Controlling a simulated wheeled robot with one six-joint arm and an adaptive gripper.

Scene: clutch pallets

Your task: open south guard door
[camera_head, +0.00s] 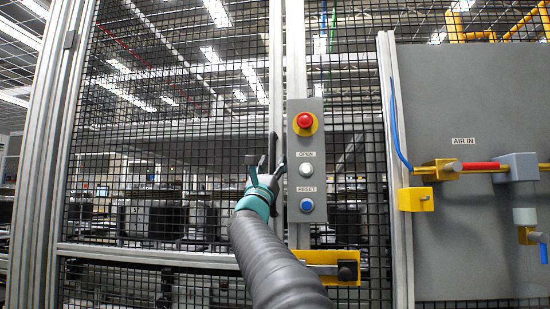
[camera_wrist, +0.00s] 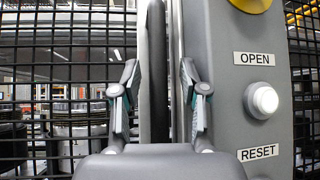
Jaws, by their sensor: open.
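The guard door (camera_head: 165,255) is a black mesh panel in a grey metal frame, left of the control box in the head view. It looks shut against the post. A dark vertical handle (camera_head: 272,145) stands at its right edge, and it also shows in the wrist view (camera_wrist: 155,50). My gripper (camera_head: 267,165) is open at the handle. In the wrist view my gripper (camera_wrist: 159,78) has one finger on each side of the handle, with gaps to it. Whether the handle is fully between the fingers in depth, I cannot tell. My gripper partly hides the handle in the head view.
A grey control box (camera_head: 318,130) is close at the right, with a red emergency button (camera_head: 305,121), a white OPEN button (camera_head: 306,169) and a blue RESET button (camera_head: 306,205). A yellow latch plate (camera_head: 325,257) sits below. A grey air panel (camera_head: 470,240) is further right.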

